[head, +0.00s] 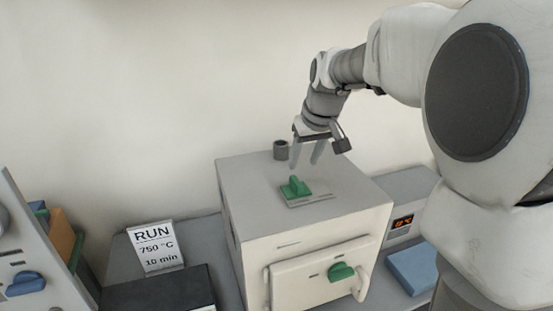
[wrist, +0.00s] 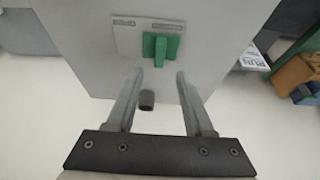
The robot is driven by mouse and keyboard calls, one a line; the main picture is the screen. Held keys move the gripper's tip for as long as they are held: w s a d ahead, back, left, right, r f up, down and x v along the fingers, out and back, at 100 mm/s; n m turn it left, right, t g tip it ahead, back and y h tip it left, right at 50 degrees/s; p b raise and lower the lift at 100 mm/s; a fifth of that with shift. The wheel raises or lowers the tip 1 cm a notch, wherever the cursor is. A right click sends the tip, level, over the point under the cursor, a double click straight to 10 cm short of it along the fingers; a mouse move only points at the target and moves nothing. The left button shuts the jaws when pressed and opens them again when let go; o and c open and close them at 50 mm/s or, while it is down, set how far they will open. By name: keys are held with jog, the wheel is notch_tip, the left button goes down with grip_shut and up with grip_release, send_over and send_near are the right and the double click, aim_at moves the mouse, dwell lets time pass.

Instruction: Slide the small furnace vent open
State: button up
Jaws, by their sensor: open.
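The small furnace (head: 255,205) is a pale box with a grey top and a front door. On its top sits a green vent slider (head: 295,187) on a light plate (head: 318,199). The slider (wrist: 161,47) also shows in the wrist view, at one end of its labelled plate (wrist: 128,35); the labels are too small to read. My gripper (head: 306,166) is open and empty above the furnace top, just behind the slider. In the wrist view my gripper (wrist: 160,73) has its fingers apart, with the slider beyond the tips and between their lines.
A dark grey short pipe (head: 281,150) rises at the back of the furnace top. The door has a green knob (head: 341,272) and a pale handle (head: 362,283). A RUN 750 °C sign (head: 155,246) stands left. A blue block (head: 411,268) lies right.

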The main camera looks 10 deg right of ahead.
aim_at(297, 181)
jog(key=x, duration=0.9)
grip_shut()
jog(key=shift+r, duration=0.1)
dwell(1.1)
